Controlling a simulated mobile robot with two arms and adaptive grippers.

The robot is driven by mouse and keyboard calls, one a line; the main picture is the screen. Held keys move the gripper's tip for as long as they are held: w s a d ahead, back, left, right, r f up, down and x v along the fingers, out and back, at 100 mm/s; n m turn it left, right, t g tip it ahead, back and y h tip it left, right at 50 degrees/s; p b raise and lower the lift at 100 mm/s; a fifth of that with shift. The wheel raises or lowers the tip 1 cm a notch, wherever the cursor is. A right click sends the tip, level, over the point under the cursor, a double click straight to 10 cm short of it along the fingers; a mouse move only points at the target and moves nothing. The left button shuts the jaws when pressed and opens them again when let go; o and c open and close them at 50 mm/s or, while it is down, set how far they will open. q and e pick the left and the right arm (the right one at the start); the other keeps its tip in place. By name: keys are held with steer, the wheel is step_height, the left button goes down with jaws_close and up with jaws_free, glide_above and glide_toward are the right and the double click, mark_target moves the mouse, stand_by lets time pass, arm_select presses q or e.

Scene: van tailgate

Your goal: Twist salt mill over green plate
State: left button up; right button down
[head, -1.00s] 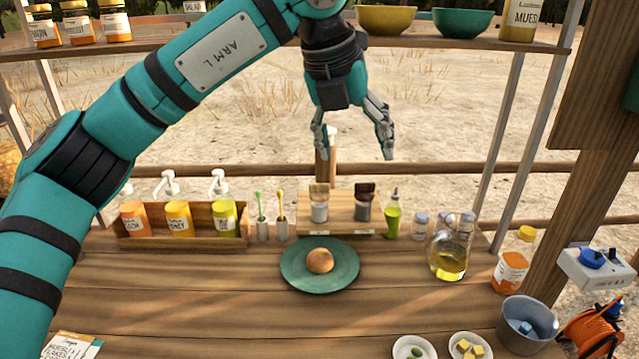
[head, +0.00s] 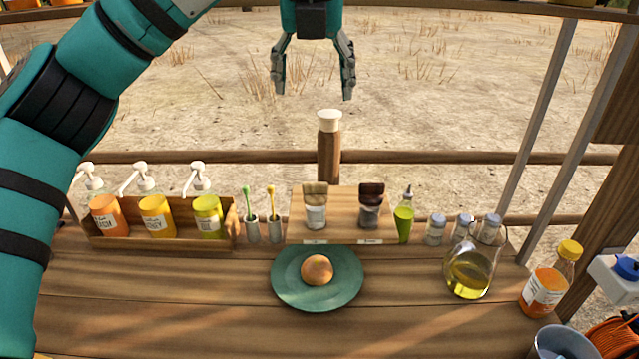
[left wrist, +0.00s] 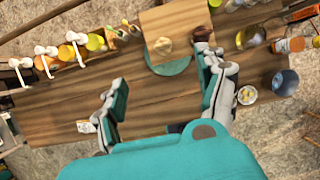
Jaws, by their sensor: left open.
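The salt mill (head: 315,207), with a light wooden top and a pale lower body, stands upright at the left on a raised wooden stand (head: 341,205). A similar mill with a dark top (head: 371,207) stands to its right. The green plate (head: 290,297) lies on the counter in front of the stand, with a round bun (head: 317,270) on it. My left gripper (head: 313,92) is open and empty, high above and apart from the mills. Its open fingers also show in the left wrist view (left wrist: 163,100). My right gripper is not in view.
Pump bottles in a wooden rack (head: 160,240) stand at the left. A green squeeze bottle (head: 404,217), small jars and an oil jug (head: 469,275) stand right of the stand. A fence post (head: 329,150) rises behind.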

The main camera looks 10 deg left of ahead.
arm_select(q)
step_height(320, 180, down, 6)
steer(key=b, duration=0.5)
steer(key=p, duration=0.1)
glide_toward(315, 184)
steer(key=x, duration=0.9)
steer(key=shift+w+f, duration=0.15)
steer(key=shift+f, duration=0.15)
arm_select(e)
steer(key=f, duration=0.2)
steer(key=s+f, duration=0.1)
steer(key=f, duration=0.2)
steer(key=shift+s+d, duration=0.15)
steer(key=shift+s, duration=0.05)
arm_select(q)
steer(key=shift+c, duration=0.4)
steer(key=c, duration=1.1)
steer(key=shift+m, duration=0.3)
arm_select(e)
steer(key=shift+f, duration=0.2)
